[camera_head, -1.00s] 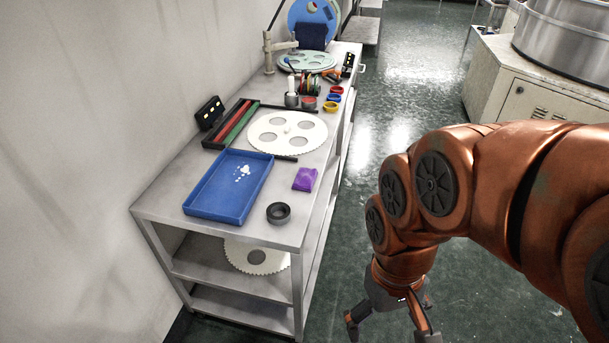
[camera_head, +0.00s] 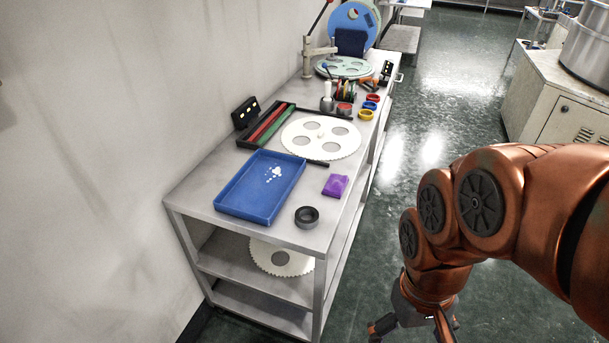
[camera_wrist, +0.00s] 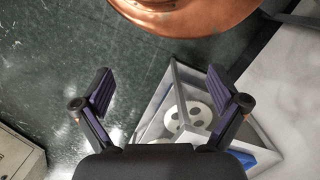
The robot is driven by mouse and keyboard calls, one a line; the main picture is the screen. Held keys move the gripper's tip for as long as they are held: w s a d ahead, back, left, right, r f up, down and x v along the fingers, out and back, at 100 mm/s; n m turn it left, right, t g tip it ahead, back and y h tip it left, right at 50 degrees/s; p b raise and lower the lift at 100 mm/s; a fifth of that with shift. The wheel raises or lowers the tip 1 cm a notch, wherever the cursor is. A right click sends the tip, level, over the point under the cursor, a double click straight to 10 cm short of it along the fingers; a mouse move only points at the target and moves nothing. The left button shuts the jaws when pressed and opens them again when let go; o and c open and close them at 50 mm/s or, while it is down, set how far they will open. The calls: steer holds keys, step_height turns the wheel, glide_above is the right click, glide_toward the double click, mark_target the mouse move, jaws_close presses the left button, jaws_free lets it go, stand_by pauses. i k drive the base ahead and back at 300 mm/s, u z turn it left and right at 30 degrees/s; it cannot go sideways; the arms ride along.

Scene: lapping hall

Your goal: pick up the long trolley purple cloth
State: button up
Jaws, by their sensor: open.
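The purple cloth (camera_head: 336,186) is a small folded square lying flat on the top of the long metal trolley (camera_head: 190,196), near its front right edge. I cannot make the cloth out in the wrist view. My gripper (camera_head: 412,328) is at the bottom of the head view, low over the floor to the right of the trolley and well apart from the cloth; its tips are partly cut off. In the wrist view my gripper (camera_wrist: 160,92) has its two fingers spread wide with nothing between them.
A blue tray (camera_head: 232,207) and a dark ring (camera_head: 307,216) sit near the cloth. Behind are a white toothed disc (camera_head: 321,152), small coloured rings (camera_head: 366,114) and a lapping plate (camera_head: 343,68). A wall borders the trolley's left. Open floor (camera_head: 375,240) lies to the right.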

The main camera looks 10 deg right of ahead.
mark_target(336, 185)
steer(key=u, duration=0.4)
steer(key=i, duration=0.7)
steer(key=u, duration=0.35)
